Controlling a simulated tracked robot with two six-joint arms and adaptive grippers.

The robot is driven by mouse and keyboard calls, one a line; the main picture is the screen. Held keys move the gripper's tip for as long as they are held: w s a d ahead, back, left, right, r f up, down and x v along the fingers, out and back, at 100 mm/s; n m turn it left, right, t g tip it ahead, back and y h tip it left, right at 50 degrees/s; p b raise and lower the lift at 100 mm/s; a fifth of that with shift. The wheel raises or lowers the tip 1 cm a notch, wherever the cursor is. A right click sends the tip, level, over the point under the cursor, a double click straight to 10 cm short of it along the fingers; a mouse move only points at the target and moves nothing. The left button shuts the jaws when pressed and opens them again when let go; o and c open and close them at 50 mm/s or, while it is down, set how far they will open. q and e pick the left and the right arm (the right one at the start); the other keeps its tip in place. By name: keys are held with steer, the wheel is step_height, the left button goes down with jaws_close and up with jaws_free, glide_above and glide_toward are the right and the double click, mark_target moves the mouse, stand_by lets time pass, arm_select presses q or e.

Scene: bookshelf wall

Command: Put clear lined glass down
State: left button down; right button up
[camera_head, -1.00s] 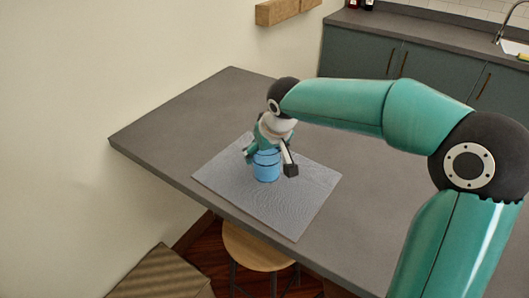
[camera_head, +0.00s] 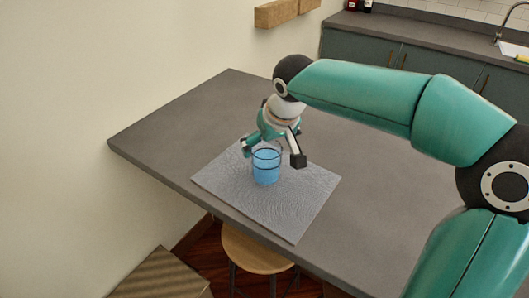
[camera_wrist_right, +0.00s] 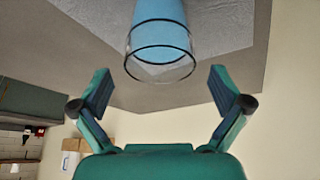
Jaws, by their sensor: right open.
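The clear lined glass (camera_head: 266,166) has dark rings and looks blue inside. It stands upright on the grey mat (camera_head: 302,207) on the table. In the right wrist view the glass (camera_wrist_right: 160,45) is at the top middle, its rim facing the camera. My right gripper (camera_head: 272,154) is open, just behind and above the glass. In the right wrist view its two fingers (camera_wrist_right: 161,92) are spread wide, with the rim between and beyond them, apart from both. My left gripper is not in view.
The grey table (camera_head: 225,100) is clear around the mat. A pale wall (camera_head: 80,120) runs along its left side. A wooden stool (camera_head: 253,252) stands under the front edge. A kitchen counter (camera_head: 420,38) is at the back right.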

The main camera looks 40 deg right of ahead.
steer(key=v, duration=0.6)
steer(key=shift+r, duration=0.25)
